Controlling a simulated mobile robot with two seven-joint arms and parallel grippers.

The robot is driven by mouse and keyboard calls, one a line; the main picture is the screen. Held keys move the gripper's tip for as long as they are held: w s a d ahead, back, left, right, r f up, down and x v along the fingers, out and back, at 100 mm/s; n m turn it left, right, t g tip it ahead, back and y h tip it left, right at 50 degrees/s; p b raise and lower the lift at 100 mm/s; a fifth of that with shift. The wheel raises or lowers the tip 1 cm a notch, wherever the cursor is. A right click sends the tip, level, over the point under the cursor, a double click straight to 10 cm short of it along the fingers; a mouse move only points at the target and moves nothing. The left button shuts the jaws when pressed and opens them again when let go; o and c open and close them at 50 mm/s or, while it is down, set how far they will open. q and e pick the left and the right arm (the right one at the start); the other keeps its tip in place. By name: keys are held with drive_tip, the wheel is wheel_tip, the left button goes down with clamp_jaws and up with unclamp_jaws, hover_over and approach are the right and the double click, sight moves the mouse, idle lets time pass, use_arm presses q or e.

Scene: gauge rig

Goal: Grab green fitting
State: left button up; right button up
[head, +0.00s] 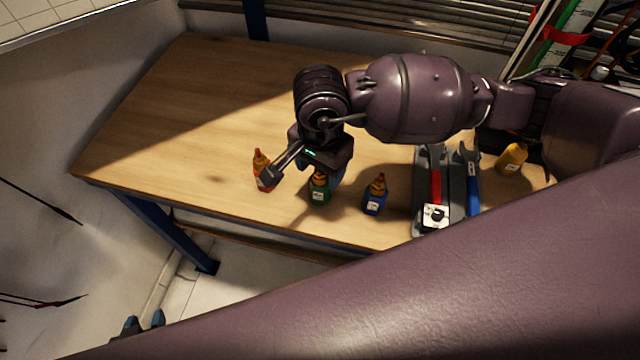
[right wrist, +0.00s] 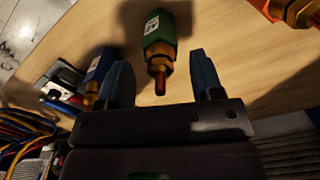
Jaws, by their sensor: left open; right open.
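The green fitting (head: 319,190) stands upright on the wooden table near its front edge, with a brass upper part and a white label. My right gripper (head: 303,176) is over it, open, partly hiding it in the head view. In the right wrist view the green fitting (right wrist: 159,30) lies between and just beyond the two blue fingers of the open right gripper (right wrist: 160,64), its brass tip pointing toward the palm. I see no grip on it. My left gripper (head: 144,322) is open and empty at the lower left, away from the table.
A red-orange fitting (head: 262,170) stands left of the green one, a blue fitting (head: 375,195) right of it. Further right are a grey tray (head: 422,190) with red and blue handled items and a yellow fitting (head: 512,158). The table's left part is clear.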

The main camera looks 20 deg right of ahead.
drive_tip(key=shift+f, duration=0.4)
clamp_jaws()
drive_tip(key=shift+r, duration=0.2)
